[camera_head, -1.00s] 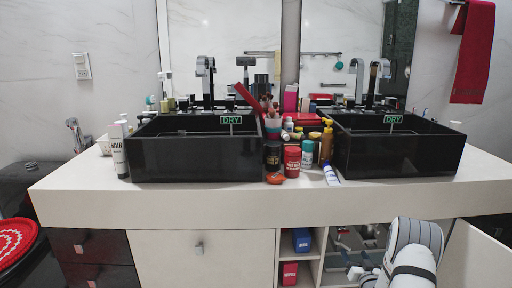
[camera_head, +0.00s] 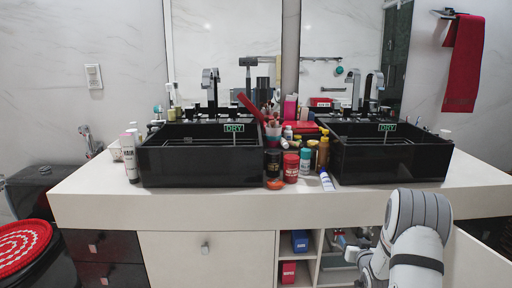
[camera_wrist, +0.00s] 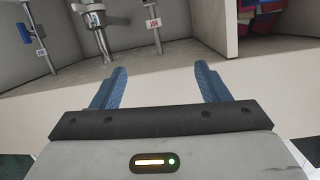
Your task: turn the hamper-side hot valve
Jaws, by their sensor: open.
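My gripper (camera_wrist: 160,69) is open and empty in the wrist view, its two blue fingers apart with nothing between them. Beyond the fingertips, at the top of the view, is a small valve with a red-lettered tag (camera_wrist: 154,23); the lettering is too small to read surely. A blue-handled valve (camera_wrist: 25,33) with another tag is at the top left. A chrome pipe (camera_wrist: 97,25) stands between them. The fingers are apart from all of these. In the head view the open cabinet (camera_head: 340,245) shows pipes, partly hidden by my arm. The gripper itself is hidden there.
A shelf with a blue box (camera_head: 300,240) and a red box (camera_head: 288,272) adjoins the cabinet. An open door (camera_head: 480,262) stands at its right. The counter (camera_head: 230,210) overhangs above. A pale partition (camera_wrist: 214,30) is close to the fingers' right.

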